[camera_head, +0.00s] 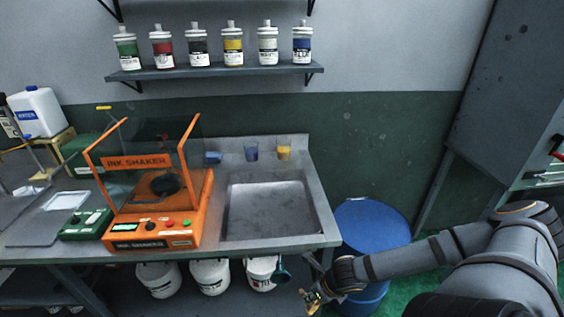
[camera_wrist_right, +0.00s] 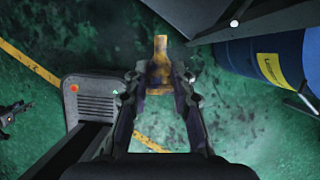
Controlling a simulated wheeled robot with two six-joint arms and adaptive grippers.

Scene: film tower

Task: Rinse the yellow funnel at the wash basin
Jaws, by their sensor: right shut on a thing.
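My right gripper (camera_head: 312,297) is low in front of the bench's right end, below the basin's rim. In the right wrist view, my right gripper (camera_wrist_right: 158,85) is shut on a yellow piece that looks like the yellow funnel (camera_wrist_right: 160,63). Its narrow end points away from the jaws, and the fingers hide part of it. The grey wash basin (camera_head: 268,208) is set into the bench's right end, up and left of the gripper. The basin looks empty. My left gripper is not in view.
An orange ink shaker (camera_head: 155,228) stands left of the basin. Blue (camera_head: 251,149) and yellow (camera_head: 284,148) cups stand behind it. White buckets (camera_head: 209,276) sit under the bench. A blue drum (camera_head: 372,225) stands right of the bench, close to my right arm.

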